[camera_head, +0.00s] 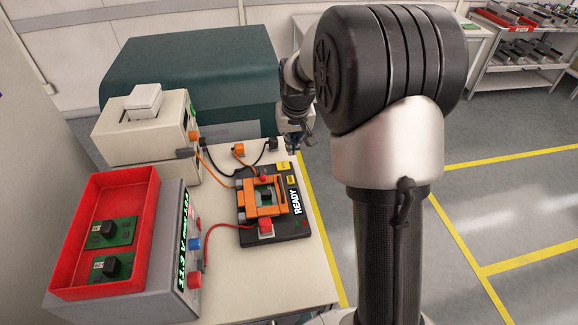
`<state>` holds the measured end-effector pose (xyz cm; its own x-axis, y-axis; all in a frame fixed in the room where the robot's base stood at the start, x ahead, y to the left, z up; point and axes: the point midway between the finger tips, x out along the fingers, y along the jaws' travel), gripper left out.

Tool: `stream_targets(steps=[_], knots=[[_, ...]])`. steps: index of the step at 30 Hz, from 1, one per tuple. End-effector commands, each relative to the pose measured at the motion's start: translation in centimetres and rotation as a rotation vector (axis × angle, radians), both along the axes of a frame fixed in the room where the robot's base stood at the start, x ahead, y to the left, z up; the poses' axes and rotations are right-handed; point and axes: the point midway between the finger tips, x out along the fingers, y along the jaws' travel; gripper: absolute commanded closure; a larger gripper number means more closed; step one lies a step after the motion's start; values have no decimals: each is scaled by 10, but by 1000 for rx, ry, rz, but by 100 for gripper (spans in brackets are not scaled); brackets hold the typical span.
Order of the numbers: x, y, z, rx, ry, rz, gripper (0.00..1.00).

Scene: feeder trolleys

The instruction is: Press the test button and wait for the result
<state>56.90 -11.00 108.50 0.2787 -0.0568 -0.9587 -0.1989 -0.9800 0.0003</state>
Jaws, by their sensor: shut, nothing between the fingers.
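The black test fixture (272,226) lies on the white bench, with an orange clamp frame (250,211) around a small green board with a dark chip (266,194). Its display reads READY (296,202). Two small yellow patches (282,167) sit on its far right part; I cannot tell which is a button. A red block (265,227) is at its near edge, with a red cable. My gripper (292,151) is shut and empty, near the bench's far right edge, just beyond the yellow patches. It is small and partly hidden by my arm; contact cannot be told.
A red tray (151,215) with two green boards sits on an instrument with a lit green display (183,240). Cream instruments (150,135) stand behind it. Orange, black and red cables cross the bench. A dark green cabinet (190,75) stands behind. The bench's near part is clear.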

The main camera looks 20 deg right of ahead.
Motion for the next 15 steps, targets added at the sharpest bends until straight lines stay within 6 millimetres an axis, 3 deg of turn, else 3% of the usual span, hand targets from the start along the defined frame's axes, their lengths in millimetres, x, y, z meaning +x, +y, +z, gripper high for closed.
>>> stream_targets(steps=[8,15], knots=[[2,0,-12,0,2,0,100],[15,-3,-58,1,3,0,100]])
